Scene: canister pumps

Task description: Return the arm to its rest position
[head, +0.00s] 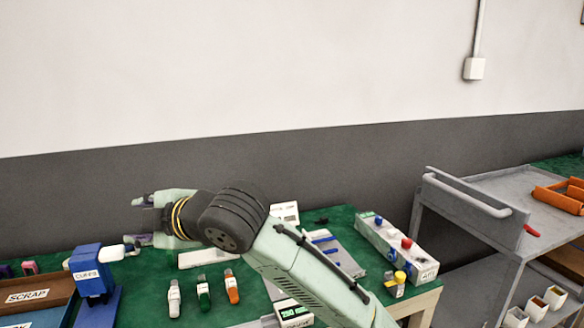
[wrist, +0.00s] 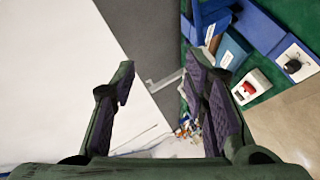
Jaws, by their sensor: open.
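My gripper (head: 140,221) is at the left of the head view, above the green-topped bench, with its fingers pointing left. In the wrist view my gripper (wrist: 165,95) has its two dark fingers spread wide apart with nothing between them. My arm reaches from the lower middle of the head view up to the gripper and hides part of the bench.
A blue device (head: 93,272) stands just below my gripper. A scrap tray (head: 35,295) is at the left. Several small bottles (head: 203,290) stand on the bench. A pump box (head: 398,248) is right of my arm. A grey cart (head: 470,215) stands further right.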

